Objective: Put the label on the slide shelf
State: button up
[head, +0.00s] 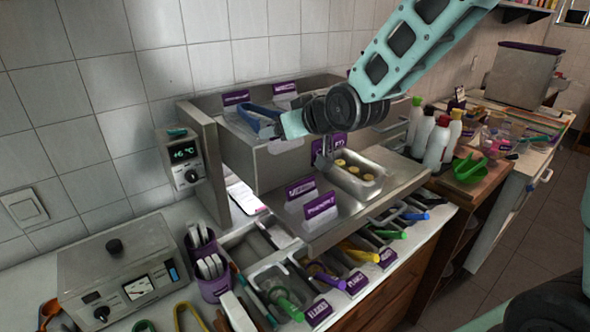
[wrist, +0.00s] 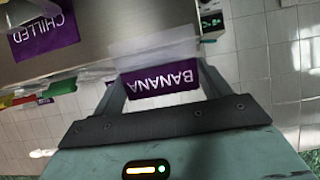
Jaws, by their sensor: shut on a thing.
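My gripper (wrist: 160,88) is shut on a label in the wrist view. The label (wrist: 163,80) has a purple band reading BANANA, upside down in that view, and a clear whitish part. In the head view my gripper (head: 287,136) is in front of the upper part of the metal unit, above the slide shelf, with a pale piece below it; the lettering is hidden there. The slide shelf (head: 378,205) is a pulled-out metal tray. Two purple-and-white labels (head: 320,206) stand at its left front. A metal pan (head: 342,184) with several yellow pieces sits on it.
Purple labels (head: 236,98) and a blue item stand on the upper shelf. A thermostat (head: 184,158) hangs at the unit's left side. Below lie bins with coloured utensils (head: 288,305). White bottles (head: 437,142) stand to the right. The shelf's front right looks clear.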

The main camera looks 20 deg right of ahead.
notch_tip(320, 180, down, 10)
jog(key=shift+f+p, duration=0.2)
jog(key=shift+p, duration=0.6)
jog(key=shift+f+b, duration=0.35)
jog(key=shift+b, duration=0.1)
jog(key=shift+f+b, duration=0.3)
jog(key=shift+b, duration=0.05)
jog(key=o, duration=1)
jog(key=shift+r, duration=0.1)
